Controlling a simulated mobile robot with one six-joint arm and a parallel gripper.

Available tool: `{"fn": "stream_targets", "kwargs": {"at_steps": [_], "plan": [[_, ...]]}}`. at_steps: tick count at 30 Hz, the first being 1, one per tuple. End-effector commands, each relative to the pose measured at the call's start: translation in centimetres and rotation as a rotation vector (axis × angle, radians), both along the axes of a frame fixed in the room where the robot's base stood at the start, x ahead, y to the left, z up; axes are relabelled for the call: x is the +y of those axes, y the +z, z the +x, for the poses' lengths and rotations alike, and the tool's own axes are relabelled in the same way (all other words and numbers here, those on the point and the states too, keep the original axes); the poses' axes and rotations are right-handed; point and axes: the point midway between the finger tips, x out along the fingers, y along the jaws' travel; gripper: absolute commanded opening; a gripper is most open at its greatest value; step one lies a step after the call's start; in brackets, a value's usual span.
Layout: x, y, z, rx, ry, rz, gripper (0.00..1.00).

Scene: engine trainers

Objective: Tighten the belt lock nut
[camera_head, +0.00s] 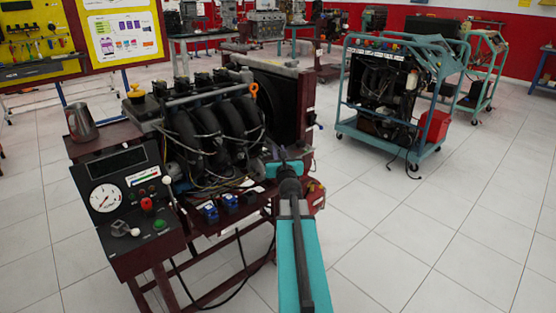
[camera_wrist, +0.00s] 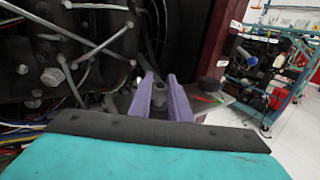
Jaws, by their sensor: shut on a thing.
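The engine trainer (camera_head: 215,130) stands on a dark red frame, with black intake pipes on top and a radiator behind. My gripper (camera_wrist: 160,78) reaches in at the engine's front, beside the radiator. Its two purple fingers are close together and shut on a small part, which fits the belt lock nut. The nut itself is mostly hidden between the fingertips. In the wrist view, dark engine parts with bolts and metal rods (camera_wrist: 90,45) lie left of the fingers.
A control panel (camera_head: 125,195) with a gauge and knobs sits at the trainer's front left, with a metal jug (camera_head: 80,122) above it. Loose cables hang near the engine. A teal cart (camera_head: 390,100) with another engine stands at the right. The tiled floor between is clear.

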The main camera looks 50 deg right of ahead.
Motion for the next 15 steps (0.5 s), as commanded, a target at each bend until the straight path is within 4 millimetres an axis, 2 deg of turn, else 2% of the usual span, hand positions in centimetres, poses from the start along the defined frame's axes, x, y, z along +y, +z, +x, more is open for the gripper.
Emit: {"fn": "stream_targets", "kwargs": {"at_steps": [15], "plan": [[0.07, -0.46, 0.18, 0.0, -0.121, -0.001, 0.0]]}}
